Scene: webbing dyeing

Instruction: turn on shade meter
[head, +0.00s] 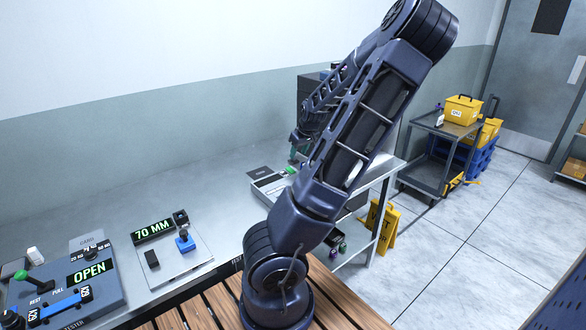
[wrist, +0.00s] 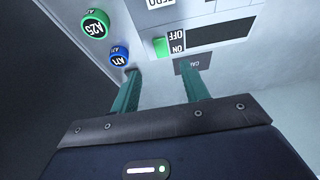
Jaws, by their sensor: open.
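A light grey device (wrist: 222,14), apparently the shade meter, shows in the wrist view at the top, with upside-down lettering. Its display (wrist: 220,32) is dark. A green switch (wrist: 160,47) sits beside ON and OFF labels. My gripper (wrist: 160,72) is open and empty, its two teal fingers apart, with the switch just beyond the gap between the tips. I cannot tell whether a finger touches the device. In the head view, a grey device (head: 266,187) lies on the bench, partly hidden by my arm.
Two round pieces, green A25 (wrist: 96,23) and blue A11 (wrist: 119,54), are left of the fingers. A tester (head: 70,285) reading OPEN and a gauge (head: 153,232) reading 70 MM stand on the bench (head: 130,185). A cart (head: 440,130) is beyond it.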

